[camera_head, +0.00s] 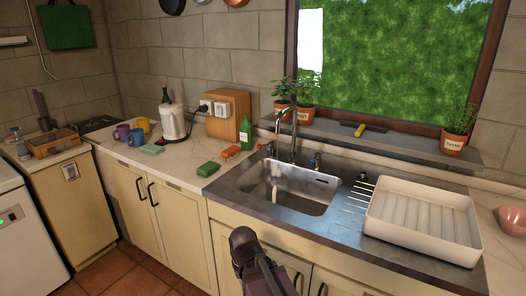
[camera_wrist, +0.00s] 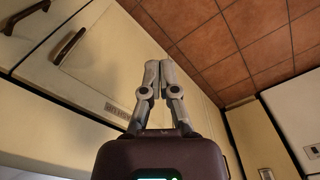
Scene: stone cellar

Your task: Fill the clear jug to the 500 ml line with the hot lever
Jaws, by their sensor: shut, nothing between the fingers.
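The sink (camera_head: 328,206) is a steel basin set in the counter, in the head view. A curved metal tap (camera_head: 292,135) stands at its back edge. One small lever (camera_head: 271,150) is left of the tap and another (camera_head: 317,160) is right of it; I cannot tell which is hot. A pale, see-through shape (camera_head: 275,196) shows in the basin under the tap; it may be the clear jug, but no line can be read on it. My gripper (camera_wrist: 158,68) is shut and empty. It is in front of the cupboards, apart from the sink and levers.
A white dish rack (camera_head: 422,246) stands right of the sink, with a pink bowl (camera_head: 513,222) beyond. Left of the sink are a green sponge (camera_head: 208,169), a brush (camera_head: 230,153), a green bottle (camera_head: 246,133) and a kettle (camera_head: 174,124). Potted plants line the sill.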

